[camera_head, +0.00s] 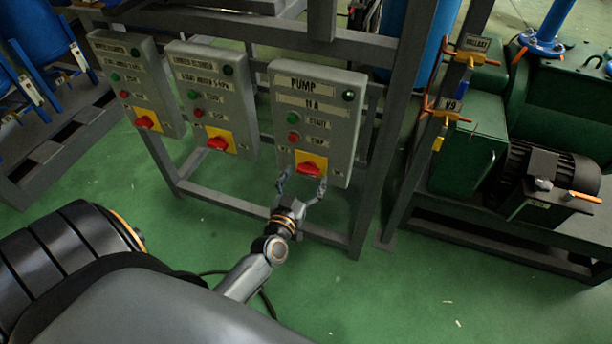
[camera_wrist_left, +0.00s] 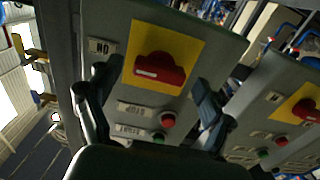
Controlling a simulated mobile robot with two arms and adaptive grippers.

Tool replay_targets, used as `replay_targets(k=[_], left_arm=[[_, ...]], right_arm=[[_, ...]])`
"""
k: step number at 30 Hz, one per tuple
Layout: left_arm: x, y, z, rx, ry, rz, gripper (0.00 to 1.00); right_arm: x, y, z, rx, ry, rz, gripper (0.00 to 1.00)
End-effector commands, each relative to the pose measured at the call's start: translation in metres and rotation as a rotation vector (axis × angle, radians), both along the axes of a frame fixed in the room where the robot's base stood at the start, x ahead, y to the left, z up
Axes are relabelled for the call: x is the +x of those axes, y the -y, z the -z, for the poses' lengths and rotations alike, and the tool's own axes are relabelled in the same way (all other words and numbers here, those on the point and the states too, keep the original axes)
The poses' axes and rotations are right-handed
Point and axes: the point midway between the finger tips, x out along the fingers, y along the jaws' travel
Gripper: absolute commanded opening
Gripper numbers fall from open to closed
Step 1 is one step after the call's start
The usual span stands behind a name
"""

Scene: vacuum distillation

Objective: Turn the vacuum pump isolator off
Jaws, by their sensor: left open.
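The pump control box (camera_head: 340,113) is a grey panel labelled PUMP, with a green start button and a red stop button. At its lower part is the pump isolator, a red rotary handle (camera_head: 309,169) on a yellow plate (camera_head: 318,158). The handle lies roughly across the plate. My left gripper (camera_head: 302,183) is open just in front of and below the isolator. In the left wrist view the red handle (camera_wrist_left: 160,70) is between and beyond the two spread fingers (camera_wrist_left: 150,105), apart from both. My right gripper is not in view.
Two similar boxes with red handles, the middle one (camera_head: 210,90) and the left one (camera_head: 135,80), hang on the same grey frame (camera_head: 360,190). Green pump machinery (camera_head: 465,140) with orange-handled valves stands at the right. Green floor (camera_head: 400,290) is clear in front.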

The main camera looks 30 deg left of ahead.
Motion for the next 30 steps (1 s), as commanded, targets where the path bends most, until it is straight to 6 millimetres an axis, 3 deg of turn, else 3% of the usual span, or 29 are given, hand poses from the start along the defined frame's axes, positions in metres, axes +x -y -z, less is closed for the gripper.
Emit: replay_targets(k=[12,13,21,30], left_arm=[[0.0104,-0.0024,0.0001,0.0,-0.001,0.001,0.81],[0.0104,-0.0024,0.0001,0.0,-0.001,0.001,0.79],[0.0102,-0.0024,0.0,0.0,-0.001,0.001,0.27],[0.0103,-0.0023,-0.0004,-0.03,0.006,0.001,0.27]], right_arm=[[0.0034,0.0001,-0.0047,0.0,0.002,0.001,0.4],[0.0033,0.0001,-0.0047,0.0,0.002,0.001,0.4],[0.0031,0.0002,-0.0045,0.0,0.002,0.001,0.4],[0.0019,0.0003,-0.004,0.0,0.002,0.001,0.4]])
